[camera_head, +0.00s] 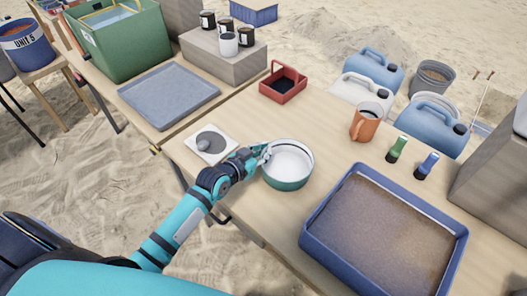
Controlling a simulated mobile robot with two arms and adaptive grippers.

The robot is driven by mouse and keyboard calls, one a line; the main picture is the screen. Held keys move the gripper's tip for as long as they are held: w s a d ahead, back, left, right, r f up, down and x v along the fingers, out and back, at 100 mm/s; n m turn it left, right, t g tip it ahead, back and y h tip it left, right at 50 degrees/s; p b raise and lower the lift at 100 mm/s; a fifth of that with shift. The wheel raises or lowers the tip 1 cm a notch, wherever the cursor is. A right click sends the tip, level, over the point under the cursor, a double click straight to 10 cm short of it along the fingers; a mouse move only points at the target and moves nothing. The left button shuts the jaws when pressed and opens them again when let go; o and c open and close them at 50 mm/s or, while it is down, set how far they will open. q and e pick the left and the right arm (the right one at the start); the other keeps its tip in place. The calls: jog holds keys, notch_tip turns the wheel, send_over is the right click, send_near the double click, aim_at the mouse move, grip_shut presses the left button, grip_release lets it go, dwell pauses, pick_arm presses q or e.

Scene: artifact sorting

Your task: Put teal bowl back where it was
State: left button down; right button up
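The teal bowl (287,182) with a white inside sits at the left part of the wooden table, upright as far as I can see. My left gripper (265,155) is at the bowl's left rim, with its fingers at the rim and seemingly closed on it. Whether the bowl's base touches the table or hangs just above it is unclear. My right gripper is not visible.
A blue sand tray (311,235) stands right of the bowl. A red caddy (283,84), an orange mug (366,124) and green (397,148) and blue (427,165) small bottles stand behind. A grey-blue tray (169,95) lies on the left table. Bare tabletop lies between bowl and mug.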

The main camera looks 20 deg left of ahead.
pick_arm(q)
jog(key=c, duration=1.5)
grip_release()
jog(key=shift+f, duration=0.1)
jog(key=shift+s+r, duration=0.2)
jog(key=p+v, duration=0.1)
jog(key=v, duration=1)
jog(key=shift+s+a+r, duration=0.1)
jog(key=shift+s+r, duration=0.1)
jog(key=shift+s, duration=0.1)
